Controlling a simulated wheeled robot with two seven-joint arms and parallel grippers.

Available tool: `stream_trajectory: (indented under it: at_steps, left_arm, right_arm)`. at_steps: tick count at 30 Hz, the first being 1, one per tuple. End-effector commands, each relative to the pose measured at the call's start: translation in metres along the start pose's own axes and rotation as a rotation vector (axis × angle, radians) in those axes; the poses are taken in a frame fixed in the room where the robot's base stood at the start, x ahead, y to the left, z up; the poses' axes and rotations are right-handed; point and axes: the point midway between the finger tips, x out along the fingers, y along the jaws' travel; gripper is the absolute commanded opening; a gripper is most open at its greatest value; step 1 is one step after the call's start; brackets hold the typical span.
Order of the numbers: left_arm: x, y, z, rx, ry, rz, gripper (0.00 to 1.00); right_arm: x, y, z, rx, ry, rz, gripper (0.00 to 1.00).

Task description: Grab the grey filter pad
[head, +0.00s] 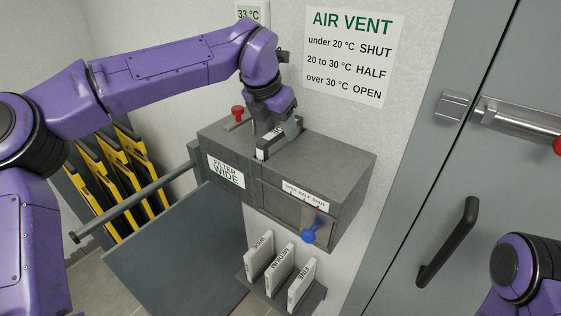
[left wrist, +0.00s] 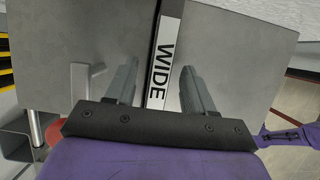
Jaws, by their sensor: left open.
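The grey filter pad (head: 270,141) sticks up a little from the slot in the top of the grey box (head: 330,162). Its white end label reads WIDE in the left wrist view (left wrist: 164,62). My left gripper (head: 285,130) is over the box at the pad. In the left wrist view its two fingers (left wrist: 160,78) are open, one on each side of the pad, with a gap to the label on both sides. How deep the fingertips reach beside the pad is hard to tell. My right gripper is out of view.
A red knob (head: 238,112) stands on the box's back left. A blue-handled lever (head: 310,235) is on its front. White pads marked WIDE, MEDIUM (head: 280,270) and FINE stand in a rack below. A grey door with a dark handle (head: 448,242) is at right.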

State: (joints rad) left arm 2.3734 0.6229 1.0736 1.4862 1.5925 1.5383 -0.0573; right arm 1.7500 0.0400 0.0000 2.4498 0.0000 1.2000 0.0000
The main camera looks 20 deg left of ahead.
Motion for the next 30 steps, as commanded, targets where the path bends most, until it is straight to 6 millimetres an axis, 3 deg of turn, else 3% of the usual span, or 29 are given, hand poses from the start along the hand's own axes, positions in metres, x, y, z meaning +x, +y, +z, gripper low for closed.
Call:
stream_trajectory:
  at_steps: [5, 9, 10, 23, 30]
  left_arm:
    - [0.0, 0.0, 0.0, 0.001, 0.0, 0.0, 0.5]
    - [0.0, 0.0, 0.0, 0.001, 0.0, 0.0, 0.04]
    - [0.0, 0.0, 0.0, 0.001, 0.0, 0.0, 0.0]
    - [-0.008, 0.0, 0.004, 0.001, -0.001, 0.002, 0.0]
    - [-0.049, -0.001, 0.021, -0.001, -0.005, 0.002, 0.0]
  right_arm:
    - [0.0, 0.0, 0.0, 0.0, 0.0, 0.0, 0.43]
    - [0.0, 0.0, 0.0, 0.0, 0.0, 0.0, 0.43]
    - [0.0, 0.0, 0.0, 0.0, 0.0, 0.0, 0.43]
    - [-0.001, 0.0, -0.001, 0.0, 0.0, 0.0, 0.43]
    - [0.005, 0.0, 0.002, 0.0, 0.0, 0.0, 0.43]
